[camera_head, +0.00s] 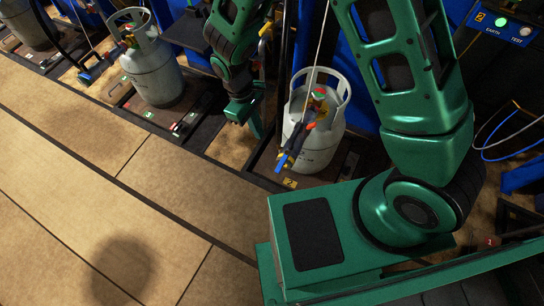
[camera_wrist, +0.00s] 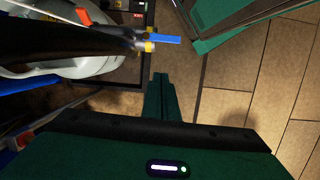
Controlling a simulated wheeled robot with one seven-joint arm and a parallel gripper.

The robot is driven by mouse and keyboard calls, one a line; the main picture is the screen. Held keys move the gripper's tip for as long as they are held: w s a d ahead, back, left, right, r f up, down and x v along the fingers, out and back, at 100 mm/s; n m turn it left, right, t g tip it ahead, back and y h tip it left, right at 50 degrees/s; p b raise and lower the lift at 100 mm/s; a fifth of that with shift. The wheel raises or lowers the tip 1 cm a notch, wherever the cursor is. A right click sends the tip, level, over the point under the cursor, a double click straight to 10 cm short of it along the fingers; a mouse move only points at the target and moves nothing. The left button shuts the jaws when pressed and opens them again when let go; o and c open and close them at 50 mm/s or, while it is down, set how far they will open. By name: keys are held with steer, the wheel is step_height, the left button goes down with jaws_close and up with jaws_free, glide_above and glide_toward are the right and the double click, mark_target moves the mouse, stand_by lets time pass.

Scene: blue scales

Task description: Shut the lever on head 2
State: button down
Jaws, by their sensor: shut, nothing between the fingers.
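Head 2 is a dark filling head (camera_head: 298,142) on a grey-white gas cylinder (camera_head: 313,153), with a yellow label 2 at the platform's front edge. Its blue lever (camera_head: 282,161) sticks out low on the cylinder's front left. In the wrist view the blue lever (camera_wrist: 166,40) points right from a yellow-banded joint at the end of the dark head (camera_wrist: 80,38). My gripper (camera_head: 257,130) is left of the cylinder, its fingers together and empty. In the wrist view my gripper (camera_wrist: 161,78) lies below the lever in the picture, apart from it.
Another cylinder (camera_head: 155,82) on its scale stands to the left, with a third at the far upper left. A blue box (camera_head: 507,30) marked 2 with a green light is at upper right. Hoses and cables hang around the cylinders. The tiled floor (camera_head: 100,180) at front left is clear.

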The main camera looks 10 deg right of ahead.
mark_target(282, 162)
steer(key=s+d+f, duration=0.1)
steer(key=s+f, duration=0.1)
steer(key=f, duration=0.3)
steer(key=s+d+f, duration=0.2)
steer(key=s+f, duration=0.1)
steer(key=f, duration=0.3)
steer(key=shift+d+n, duration=0.3)
